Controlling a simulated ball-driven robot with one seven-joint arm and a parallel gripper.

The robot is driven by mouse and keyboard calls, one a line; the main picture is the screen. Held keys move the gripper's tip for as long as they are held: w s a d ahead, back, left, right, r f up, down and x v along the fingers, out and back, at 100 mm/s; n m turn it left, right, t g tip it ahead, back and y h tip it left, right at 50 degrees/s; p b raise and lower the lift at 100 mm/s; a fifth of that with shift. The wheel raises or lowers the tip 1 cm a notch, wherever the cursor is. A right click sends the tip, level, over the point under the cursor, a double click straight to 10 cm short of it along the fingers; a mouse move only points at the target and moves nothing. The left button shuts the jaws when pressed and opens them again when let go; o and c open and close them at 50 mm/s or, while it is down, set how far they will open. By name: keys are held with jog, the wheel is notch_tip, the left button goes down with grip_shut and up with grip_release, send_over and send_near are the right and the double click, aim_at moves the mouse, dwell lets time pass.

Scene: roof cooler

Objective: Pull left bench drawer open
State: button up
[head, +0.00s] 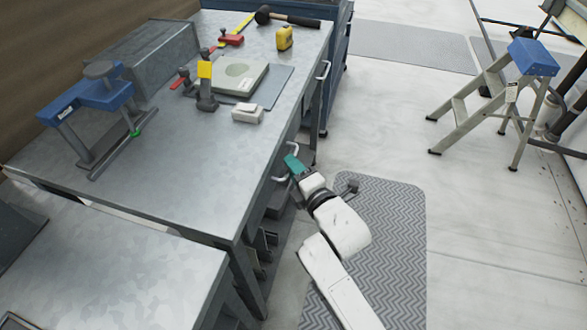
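The workbench (150,205) has a grey metal top, with its front side facing right. A pale bar handle (281,179) on that side, at the nearer drawer, is partly hidden by my gripper. My gripper (293,164), with teal fingertips, is right at this handle. I cannot tell whether the fingers are around it or only beside it, nor how far apart they are. The drawer front is mostly hidden under the bench edge and behind my arm. A second handle (324,70) shows farther along the bench.
Tools, a yellow tape measure (285,38), a mallet (287,18) and a blue-and-grey vise-like device (95,105) are on the bench. A patterned mat (385,215) lies on the floor beside it. A step stool (495,95) stands at right. Floor between is clear.

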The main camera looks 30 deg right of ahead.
jog(key=shift+w, duration=0.35)
jog(key=shift+c, duration=0.3)
grip_shut()
